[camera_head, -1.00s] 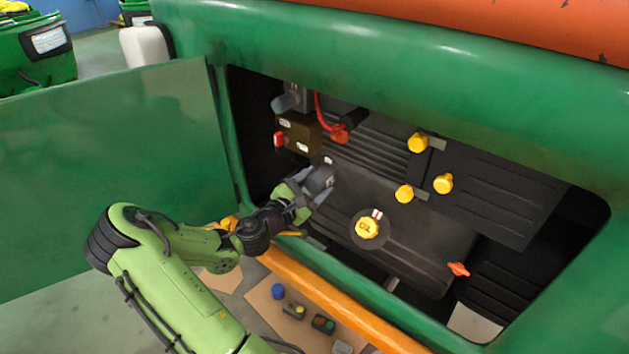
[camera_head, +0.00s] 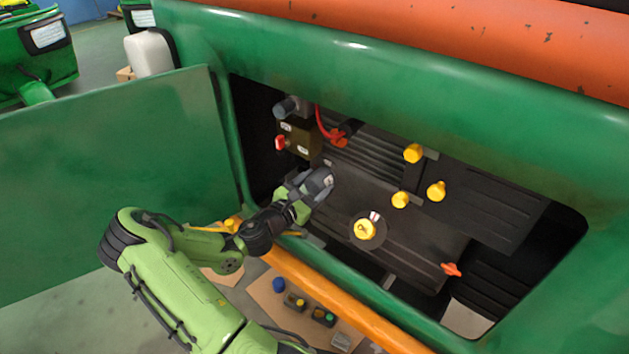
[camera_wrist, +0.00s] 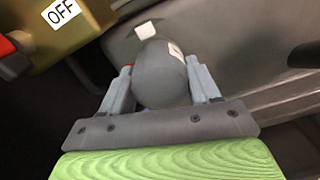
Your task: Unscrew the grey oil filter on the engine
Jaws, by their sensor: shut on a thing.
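The grey oil filter (camera_wrist: 160,75) is a rounded dark grey can with a pale label. In the wrist view it sits between the two finger pads of my gripper (camera_wrist: 163,88), which are shut on its sides. In the head view the filter (camera_head: 325,178) is at the left part of the engine (camera_head: 400,215), mostly hidden by my gripper (camera_head: 315,185). My arm reaches in over the lower left edge of the bay opening. I cannot tell from these frames whether the filter is still seated on the engine.
A brown box marked OFF (camera_wrist: 62,25) with a red switch (camera_head: 281,143) is close to the filter. A yellow oil cap (camera_head: 365,230) and several yellow caps are to the right. The open green door (camera_head: 110,190) stands left; an orange bar (camera_head: 330,300) runs below the opening.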

